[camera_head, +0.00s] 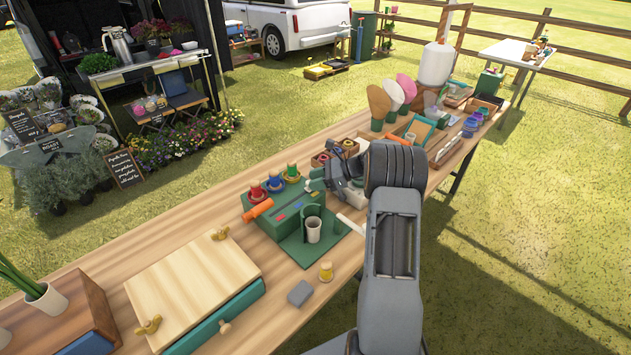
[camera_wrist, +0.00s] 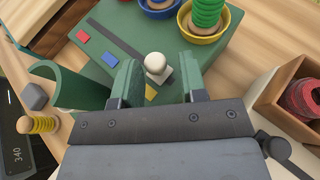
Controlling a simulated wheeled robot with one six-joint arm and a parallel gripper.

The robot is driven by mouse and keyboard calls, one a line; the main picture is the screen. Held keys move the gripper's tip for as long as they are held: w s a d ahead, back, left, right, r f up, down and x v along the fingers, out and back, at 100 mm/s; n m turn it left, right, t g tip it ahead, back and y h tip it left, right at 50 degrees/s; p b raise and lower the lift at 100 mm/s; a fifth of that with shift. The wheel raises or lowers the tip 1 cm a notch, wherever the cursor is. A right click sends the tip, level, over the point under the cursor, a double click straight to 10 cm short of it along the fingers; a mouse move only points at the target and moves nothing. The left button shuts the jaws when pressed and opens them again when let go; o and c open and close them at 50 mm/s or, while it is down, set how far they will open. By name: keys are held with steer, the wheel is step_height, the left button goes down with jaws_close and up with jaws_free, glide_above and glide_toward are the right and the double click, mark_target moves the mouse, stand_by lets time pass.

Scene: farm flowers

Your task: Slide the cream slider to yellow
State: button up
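The cream slider (camera_wrist: 155,64) is a round-topped knob on a dark slot in the top of the green box (camera_head: 272,226). In the wrist view it sits at the slot's end nearest my gripper, close to the yellow mark (camera_wrist: 151,92). The red mark (camera_wrist: 83,37) and blue mark (camera_wrist: 110,60) lie farther along the slot. My gripper (camera_wrist: 155,79) is open, its two green fingers on either side of the knob, with a gap on the right; contact on the left is unclear.
Several coloured spools in bowls (camera_head: 275,181) stand along the box's back edge. A green stand with a white cup (camera_head: 313,229) is at its front. An orange roll (camera_head: 257,209) lies at the left. A wooden tray with a red roll (camera_wrist: 301,98) is close on the right.

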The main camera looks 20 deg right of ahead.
steer(key=shift+o, duration=0.6)
steer(key=shift+s, duration=0.1)
steer(key=b+v, duration=0.1)
steer(key=v, duration=1.2)
steer(key=shift+d+r, duration=0.2)
steer(key=shift+d, duration=0.05)
steer(key=shift+s, duration=0.1)
steer(key=s+a+r+n+g+h, duration=0.1)
steer(key=s+a+r+n+h, duration=0.15)
steer(key=a, duration=0.35)
steer(key=s+a+r+n+g+h, duration=0.1)
steer(key=s+a+n+g, duration=0.1)
steer(key=a+n, duration=0.25)
steer(key=s+a+r+n+g+h, duration=0.1)
steer(key=s+a+r+n+h, duration=0.1)
steer(key=a, duration=0.4)
steer(key=s+a+n+t+h+p, duration=0.1)
steer(key=s+a+n+h, duration=0.2)
steer(key=s+n, duration=0.4)
steer(key=s+a+n+h, duration=0.4)
steer(key=s+a+n, duration=0.1)
steer(key=s+n, duration=0.2)
steer(key=shift+s+f+t+p, duration=0.35)
steer(key=shift+s+t+p, duration=0.05)
steer(key=shift+s, duration=0.5)
